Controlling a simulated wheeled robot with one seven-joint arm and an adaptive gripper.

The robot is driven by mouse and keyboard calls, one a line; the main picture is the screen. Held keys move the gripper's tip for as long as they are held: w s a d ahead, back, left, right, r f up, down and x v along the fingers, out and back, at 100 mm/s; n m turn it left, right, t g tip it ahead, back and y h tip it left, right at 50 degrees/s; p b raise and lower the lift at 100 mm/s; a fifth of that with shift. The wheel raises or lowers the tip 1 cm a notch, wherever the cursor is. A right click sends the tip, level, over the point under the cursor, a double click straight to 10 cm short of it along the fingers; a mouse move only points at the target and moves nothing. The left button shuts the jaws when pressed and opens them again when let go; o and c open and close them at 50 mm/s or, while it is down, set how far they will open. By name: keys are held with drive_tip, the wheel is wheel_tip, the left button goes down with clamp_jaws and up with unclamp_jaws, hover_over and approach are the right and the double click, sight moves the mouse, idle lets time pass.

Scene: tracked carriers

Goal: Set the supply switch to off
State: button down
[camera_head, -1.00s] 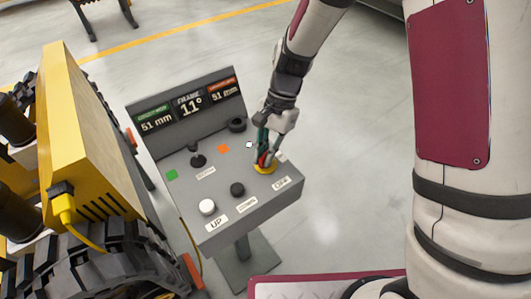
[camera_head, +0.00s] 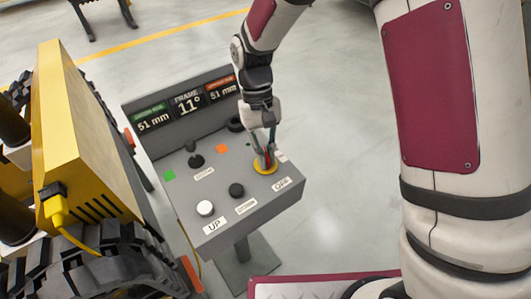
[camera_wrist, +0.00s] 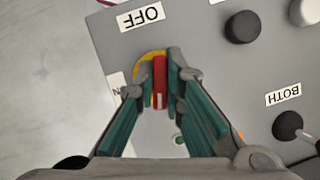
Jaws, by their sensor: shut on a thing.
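The supply switch has a red handle (camera_wrist: 160,78) on a yellow disc (camera_head: 265,169) at the right end of the grey console. My gripper (camera_head: 265,158) is down at the disc, and in the wrist view its two fingers are shut on the red handle from both sides. The handle stands upright in that view, with a white mark at its lower end. The OFF label (camera_wrist: 142,16) lies above it, slightly left. A partly hidden label (camera_wrist: 117,86) lies to its left. The fingers hide part of the disc.
The console (camera_head: 215,235) also has a black knob (camera_head: 236,190), a white UP button (camera_head: 205,208) and a black lever (camera_head: 195,160). Displays (camera_head: 188,103) stand behind. A yellow tracked machine (camera_head: 85,130) is close on the left. Floor to the right is clear.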

drive_tip(key=shift+w+r+n+t+h, duration=0.1)
drive_tip(key=shift+n+t+h, duration=0.35)
drive_tip(key=shift+n, duration=1.15)
drive_tip(key=c, duration=1.7)
unclamp_jaws()
drive_tip(key=v, duration=1.2)
drive_tip(key=shift+a, duration=0.25)
